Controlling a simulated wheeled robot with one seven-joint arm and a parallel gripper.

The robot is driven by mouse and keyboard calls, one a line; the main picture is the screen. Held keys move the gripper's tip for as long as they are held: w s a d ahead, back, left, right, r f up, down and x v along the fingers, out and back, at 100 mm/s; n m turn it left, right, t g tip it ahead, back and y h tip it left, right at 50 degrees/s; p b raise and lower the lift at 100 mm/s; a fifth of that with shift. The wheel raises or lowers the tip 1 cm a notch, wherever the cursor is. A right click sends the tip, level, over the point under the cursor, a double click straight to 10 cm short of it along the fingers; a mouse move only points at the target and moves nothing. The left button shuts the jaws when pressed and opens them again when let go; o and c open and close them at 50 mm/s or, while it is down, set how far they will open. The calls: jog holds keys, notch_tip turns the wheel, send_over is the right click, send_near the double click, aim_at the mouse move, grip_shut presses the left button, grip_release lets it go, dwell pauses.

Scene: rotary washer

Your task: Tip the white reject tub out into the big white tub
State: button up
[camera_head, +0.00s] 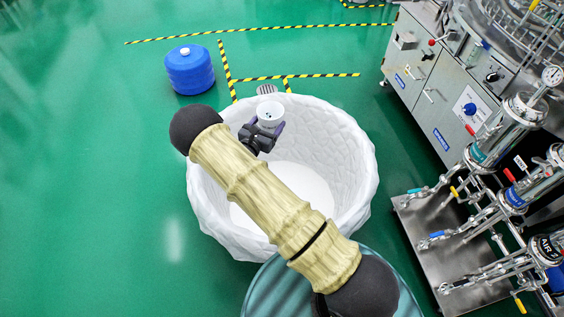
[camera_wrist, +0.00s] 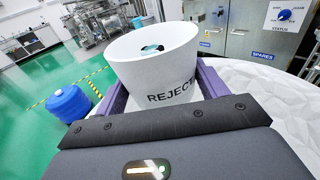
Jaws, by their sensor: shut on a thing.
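The white reject tub (camera_head: 270,112) is held in my gripper (camera_head: 264,128) over the far part of the big white tub. In the wrist view the reject tub (camera_wrist: 155,72) stands between my purple fingers, marked "REJECT", its open mouth up and looking roughly upright. A small dark teal item (camera_wrist: 152,48) shows inside it. The big white tub (camera_head: 355,150) stands on the floor below, round with a crinkled white wall. Its visible floor looks empty; my arm hides part of its inside. Its white lining (camera_wrist: 270,95) also shows in the wrist view.
A blue drum (camera_head: 189,70) stands on the green floor at the back left. Yellow-black tape lines the floor behind. The steel washer cabinet (camera_head: 425,90) with pipes and valves stands at the right. A teal ribbed round thing (camera_head: 262,290) is at the near edge.

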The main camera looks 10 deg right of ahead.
jog(key=w+a+f+m+g+h+b, duration=0.2)
jog(key=w+f+b, duration=0.3)
jog(key=b, duration=0.8)
jog(key=w+a+f+m+g+h+b, duration=0.3)
jog(key=w+a+f+g+b, duration=0.1)
jog(key=f+b, duration=0.7)
jog(key=shift+w+a+f+m+g+b, duration=0.3)
jog(key=shift+w+a+g+b, duration=0.15)
jog(key=shift+b, duration=0.8)
jog(key=shift+d+f, duration=0.1)
